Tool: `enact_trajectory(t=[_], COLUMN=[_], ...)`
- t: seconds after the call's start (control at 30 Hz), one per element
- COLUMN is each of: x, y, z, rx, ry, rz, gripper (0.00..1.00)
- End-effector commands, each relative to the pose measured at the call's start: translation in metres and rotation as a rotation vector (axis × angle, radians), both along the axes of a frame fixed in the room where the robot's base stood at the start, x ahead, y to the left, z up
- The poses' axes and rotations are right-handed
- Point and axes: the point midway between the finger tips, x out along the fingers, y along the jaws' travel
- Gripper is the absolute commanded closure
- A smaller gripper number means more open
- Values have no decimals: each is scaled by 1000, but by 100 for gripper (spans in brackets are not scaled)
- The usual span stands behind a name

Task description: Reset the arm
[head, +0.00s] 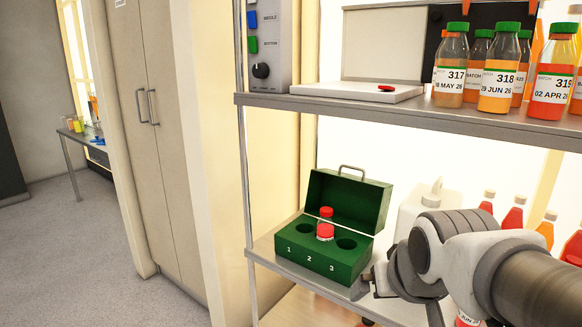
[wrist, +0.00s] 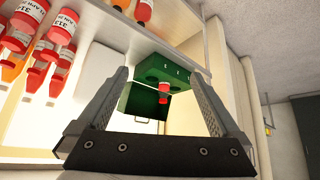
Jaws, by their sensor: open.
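My gripper (wrist: 158,88) is open in the wrist view, with nothing between its two fingers. In the head view my arm reaches in from the lower right, and its end is beside the right front corner of a green box, mostly hidden by the wrist. The green box (head: 312,262) sits on the lower shelf with its lid up and holes marked 1, 2 and 3. A red-topped vial (head: 325,231) stands in the middle hole; the outer two look empty. The box also shows beyond the fingers in the wrist view (wrist: 178,72), which is upside down.
The upper shelf (head: 400,113) crosses above the box and holds labelled juice bottles (head: 498,75), a white plate (head: 345,92) with a red cap-like piece, and a button panel (head: 264,45). More bottles (head: 514,213) stand behind my arm. Floor (head: 80,230) at the left is clear.

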Motion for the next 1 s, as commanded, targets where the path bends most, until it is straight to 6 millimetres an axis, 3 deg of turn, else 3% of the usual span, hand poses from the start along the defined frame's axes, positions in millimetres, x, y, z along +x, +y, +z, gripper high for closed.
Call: enact_trajectory(t=[0.1, 0.27, 0.3, 1.0], x=[-42, -91, -98, -94], y=[2, 5, 5, 5], z=[-2, -11, -4, 177], rx=[7, 18, 19, 19], ry=[54, 128, 142, 141], rz=[2, 7, 8, 8], gripper=[0, 0, 0, 0])
